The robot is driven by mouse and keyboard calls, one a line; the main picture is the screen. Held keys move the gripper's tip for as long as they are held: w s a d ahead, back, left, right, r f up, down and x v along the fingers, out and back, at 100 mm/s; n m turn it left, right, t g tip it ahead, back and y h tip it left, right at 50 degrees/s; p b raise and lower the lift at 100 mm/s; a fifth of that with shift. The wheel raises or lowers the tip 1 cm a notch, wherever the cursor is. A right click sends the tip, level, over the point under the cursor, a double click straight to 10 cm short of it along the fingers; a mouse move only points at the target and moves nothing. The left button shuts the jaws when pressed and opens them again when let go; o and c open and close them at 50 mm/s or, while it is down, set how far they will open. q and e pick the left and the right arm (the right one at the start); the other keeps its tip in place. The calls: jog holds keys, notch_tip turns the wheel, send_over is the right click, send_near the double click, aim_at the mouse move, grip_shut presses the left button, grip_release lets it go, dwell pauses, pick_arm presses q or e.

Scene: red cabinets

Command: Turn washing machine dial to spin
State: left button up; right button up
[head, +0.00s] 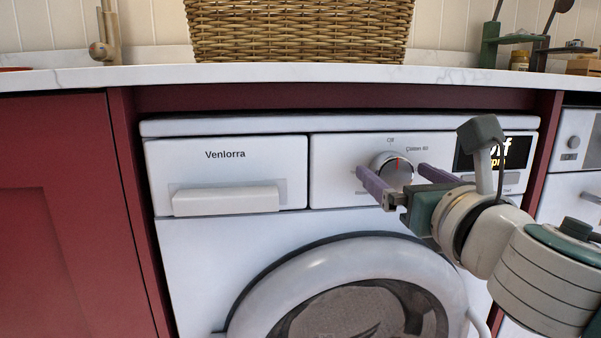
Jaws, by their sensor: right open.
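The washing machine (240,231) is white and stands under the counter, with "Venlorra" on its drawer front. Its round silver dial (391,166) sits on the control panel, with small labels around it such as "Off" above. A dark display (478,154) right of the dial is partly hidden by my right arm and shows large letters ending in "ff". My right gripper (391,177) is open, with one purple finger left of the dial and the other right of it. Whether the fingers touch the dial I cannot tell. My left gripper is not in view.
A white marble counter (130,79) runs above the machine, with a wicker basket (297,30) on it. The round door (350,262) is below the panel. A red cabinet (75,220) stands at left, another white appliance (572,150) at right.

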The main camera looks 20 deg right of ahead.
jog(key=c, duration=1.3)
jog(key=shift+m, duration=0.3)
